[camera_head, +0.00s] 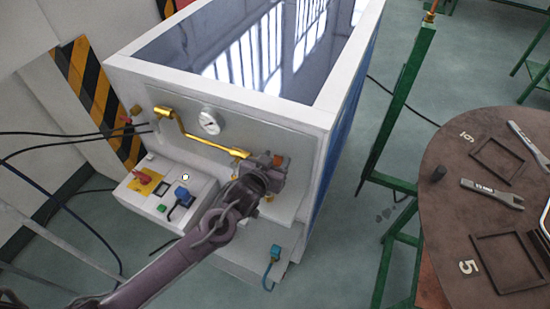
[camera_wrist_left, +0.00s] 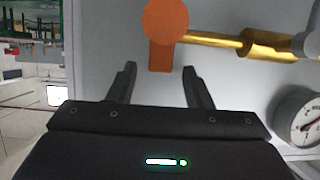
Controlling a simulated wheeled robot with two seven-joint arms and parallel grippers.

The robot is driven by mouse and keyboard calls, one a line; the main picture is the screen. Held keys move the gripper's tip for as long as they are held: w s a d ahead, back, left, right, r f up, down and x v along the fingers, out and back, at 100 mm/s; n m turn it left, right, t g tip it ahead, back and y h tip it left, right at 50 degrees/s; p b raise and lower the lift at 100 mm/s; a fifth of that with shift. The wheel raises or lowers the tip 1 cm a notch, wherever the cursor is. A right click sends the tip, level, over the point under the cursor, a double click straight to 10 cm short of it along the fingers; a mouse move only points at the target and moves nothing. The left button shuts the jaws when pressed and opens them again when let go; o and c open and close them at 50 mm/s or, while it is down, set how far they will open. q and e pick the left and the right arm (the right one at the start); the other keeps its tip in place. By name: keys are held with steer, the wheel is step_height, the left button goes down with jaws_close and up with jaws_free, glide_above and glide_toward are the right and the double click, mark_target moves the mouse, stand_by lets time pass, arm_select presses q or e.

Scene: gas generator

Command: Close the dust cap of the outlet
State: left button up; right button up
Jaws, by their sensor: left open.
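An orange round disc with a short orange tab, apparently the outlet's dust cap, shows at the top middle of the left wrist view (camera_wrist_left: 166,20). It sits beside the end of a brass pipe (camera_wrist_left: 215,40) on the grey panel. My left gripper (camera_head: 272,165) is at the right end of the brass pipe. In the left wrist view its two fingers (camera_wrist_left: 159,72) are apart, with nothing between them, just short of the orange tab. My right gripper is not in view.
A pressure gauge (camera_head: 209,122) is on the panel left of my gripper. A control box (camera_head: 165,193) with a red switch and blue plug stands below. A round brown table (camera_head: 470,220) with wrenches is at the right. Black cables run at the left.

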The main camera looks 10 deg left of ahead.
arm_select(q)
jaws_close()
stand_by(0.3)
steer(key=shift+f, duration=0.1)
steer(key=shift+s+a+f+t+b, duration=0.1)
steer(key=shift+s+f+t+b, duration=0.2)
steer(key=shift+b, duration=0.55)
steer(key=s+t+b, duration=0.1)
steer(key=b, duration=0.2)
steer(key=s+a+f+t+h+b, duration=0.1)
steer(key=t+b, duration=0.1)
steer(key=b, duration=0.1)
steer(key=s+t+b, duration=0.1)
steer(key=s+b, duration=0.1)
steer(key=b, duration=0.1)
steer(key=shift+s+a+f+t+h+b, duration=0.1)
steer(key=shift+a+f+t+h+b, duration=0.1)
steer(key=shift+f+t+h+b, duration=0.15)
steer(key=shift+s+a+r+t+h+b, duration=0.1)
steer(key=shift+s+t+h+b, duration=0.25)
steer(key=shift+t+b, duration=0.45)
jaws_free()
